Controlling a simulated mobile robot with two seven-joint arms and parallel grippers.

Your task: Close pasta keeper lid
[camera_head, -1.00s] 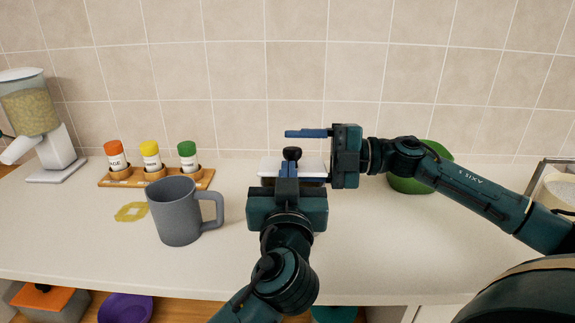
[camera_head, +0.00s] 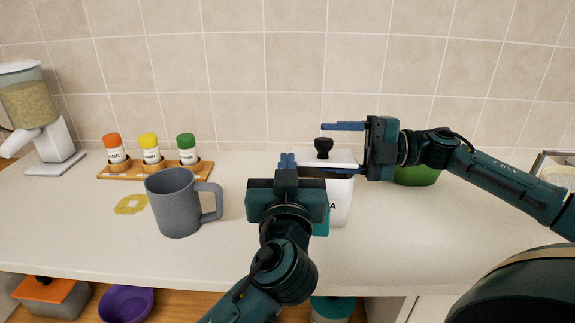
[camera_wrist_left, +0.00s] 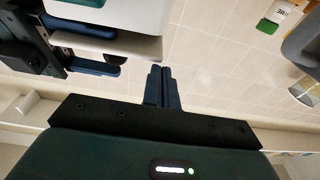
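In the left wrist view, which looks upside down, the lid (camera_wrist_left: 125,46) has a dark gap on one side against the body (camera_wrist_left: 130,12). My left gripper (camera_head: 287,160) is shut and empty, beside the canister's left side; its fingers (camera_wrist_left: 162,88) are together. My right gripper (camera_head: 343,148) is open at the lid, one finger above knob height and one lower. Contact is unclear.
A grey mug (camera_head: 172,205) stands left of my left gripper. A spice rack (camera_head: 150,172) with several shakers and a dispenser (camera_head: 30,105) stand farther left. A green object (camera_head: 418,176) is behind my right gripper. The front counter right of centre is clear.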

